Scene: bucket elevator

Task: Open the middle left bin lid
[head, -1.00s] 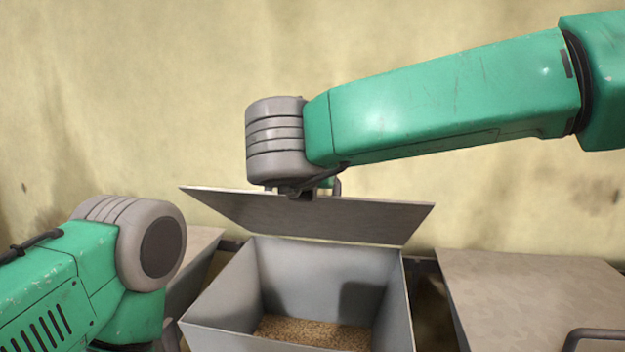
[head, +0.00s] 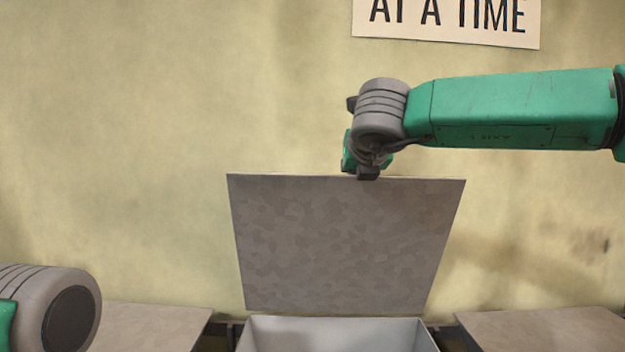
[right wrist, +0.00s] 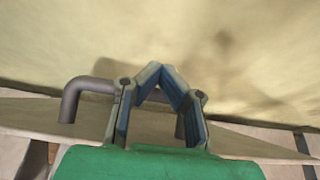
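The grey bin lid (head: 345,245) stands steeply raised, nearly upright, above the open bin (head: 340,335) at the bottom centre of the head view. My right gripper (head: 367,172) is at the lid's top edge. In the right wrist view, the fingers of my right gripper (right wrist: 161,70) close around the lid's grey bar handle (right wrist: 88,86), their tips nearly meeting beyond it. Part of the handle is hidden by the fingers. My left arm shows at the lower left of the head view, with its gripper out of frame.
Other closed bin lids lie on the left (head: 150,325) and the right (head: 545,330) of the open bin. A stained yellowish wall (head: 130,130) stands behind, with a sign (head: 447,20) at the top. The bin's inside is mostly below the frame.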

